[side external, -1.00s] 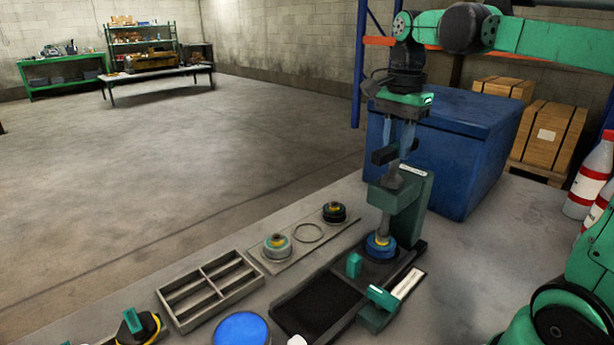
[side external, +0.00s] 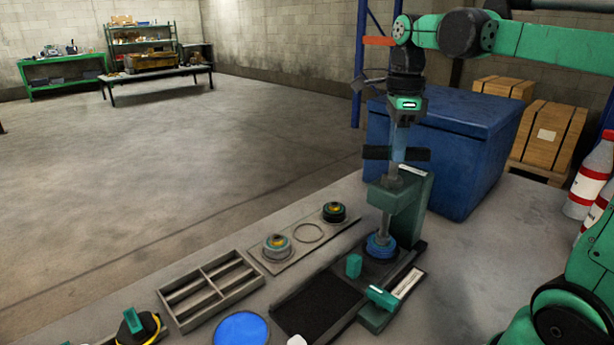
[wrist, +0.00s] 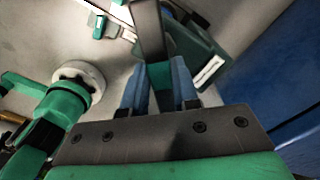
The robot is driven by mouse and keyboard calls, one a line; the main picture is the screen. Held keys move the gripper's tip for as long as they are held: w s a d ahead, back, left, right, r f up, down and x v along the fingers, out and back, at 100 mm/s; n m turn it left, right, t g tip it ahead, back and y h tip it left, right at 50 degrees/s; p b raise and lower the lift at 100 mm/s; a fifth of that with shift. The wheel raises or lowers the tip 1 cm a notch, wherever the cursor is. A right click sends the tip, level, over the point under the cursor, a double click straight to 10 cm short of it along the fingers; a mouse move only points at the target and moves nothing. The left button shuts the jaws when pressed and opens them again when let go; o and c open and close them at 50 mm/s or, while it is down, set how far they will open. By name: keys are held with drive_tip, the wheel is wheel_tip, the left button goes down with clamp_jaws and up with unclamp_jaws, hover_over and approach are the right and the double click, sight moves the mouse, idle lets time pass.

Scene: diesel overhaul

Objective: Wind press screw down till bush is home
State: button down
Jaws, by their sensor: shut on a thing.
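The green press (side external: 410,205) stands on the bench with its upright screw (side external: 385,225) pointing down. The screw's lower end reaches into a blue ring-shaped part (side external: 380,247) on the press base. No yellow bush shows above that ring, and the screw end hides its middle. A dark crossbar handle (side external: 377,153) tops the screw, and it also shows in the wrist view (wrist: 150,28). My gripper (side external: 398,150) points down over the press and is shut on the handle. In the wrist view its blue fingers (wrist: 160,85) stand either side of a green piece at the handle.
A plate (side external: 290,248) left of the press carries two round parts and an empty ring outline. A divided tray (side external: 215,290) and a blue disc (side external: 241,329) lie nearer. A large blue bin (side external: 460,150) stands close behind the press. A small green block (side external: 354,266) stands at its front.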

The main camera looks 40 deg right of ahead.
drive_tip(key=m, duration=0.5)
drive_tip(key=shift+f, duration=0.15)
drive_tip(key=c, duration=0.7)
unclamp_jaws()
drive_tip(key=shift+r, duration=2.75)
